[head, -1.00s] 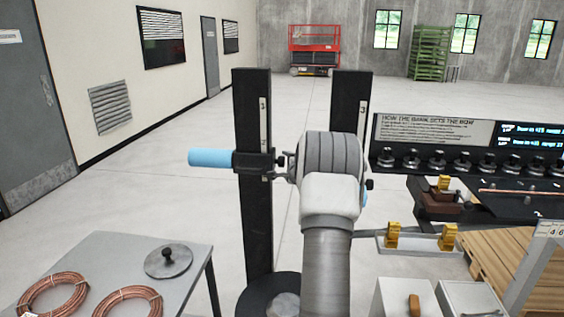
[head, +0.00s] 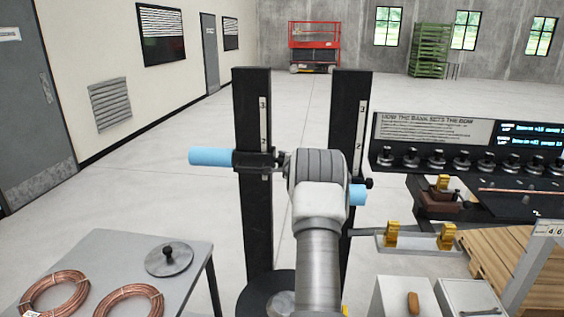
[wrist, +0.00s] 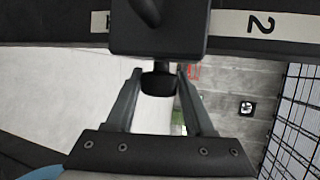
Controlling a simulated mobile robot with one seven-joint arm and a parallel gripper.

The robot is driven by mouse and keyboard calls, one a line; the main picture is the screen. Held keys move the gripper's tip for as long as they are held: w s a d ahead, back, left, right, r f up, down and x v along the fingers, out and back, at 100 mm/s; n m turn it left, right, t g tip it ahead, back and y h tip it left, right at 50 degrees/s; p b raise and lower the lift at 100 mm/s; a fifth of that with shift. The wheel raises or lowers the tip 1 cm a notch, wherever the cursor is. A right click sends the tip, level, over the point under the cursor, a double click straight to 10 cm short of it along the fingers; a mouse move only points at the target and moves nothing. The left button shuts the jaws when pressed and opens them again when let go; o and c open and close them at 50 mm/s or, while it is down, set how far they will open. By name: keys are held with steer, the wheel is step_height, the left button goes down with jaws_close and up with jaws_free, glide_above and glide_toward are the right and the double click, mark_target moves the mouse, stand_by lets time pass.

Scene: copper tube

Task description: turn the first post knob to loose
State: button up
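The first post (head: 255,220) is the black upright on the left in the head view, with a white number scale. A light blue handle or tube end (head: 211,157) sticks out left of its black clamp. In the wrist view the clamp block (wrist: 157,36) is at the top, with the small black knob (wrist: 158,83) standing out from it. My gripper (wrist: 160,80) has one finger on each side of the knob, with the tips close to its sides; it looks open, and contact is not clear. In the head view my arm hides the fingers.
A second black post (head: 348,110) stands to the right, behind my arm. A grey table (head: 190,285) with copper coils (head: 55,292) is at the lower left. A bench with a row of knobs (head: 436,160) is at the right. Open floor (head: 170,190) lies left of the posts.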

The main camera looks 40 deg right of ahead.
jaws_close()
steer(key=shift+f+b, duration=0.3)
steer(key=shift+b, duration=0.75)
steer(key=shift+t+b, duration=0.5)
steer(key=shift+b, duration=0.65)
steer(key=shift+n+h+b, duration=0.3)
steer(key=shift+h+b, duration=0.2)
steer(key=shift+b, duration=0.5)
steer(key=t+b, duration=0.1)
steer(key=b, duration=0.2)
steer(key=t+h+b, duration=0.1)
steer(key=b, duration=0.2)
steer(key=shift+n, duration=0.4)
steer(key=shift+r+t+b, duration=0.25)
steer(key=shift+t+b, duration=0.15)
steer(key=shift+b, duration=0.3)
steer(key=shift+r, duration=0.1)
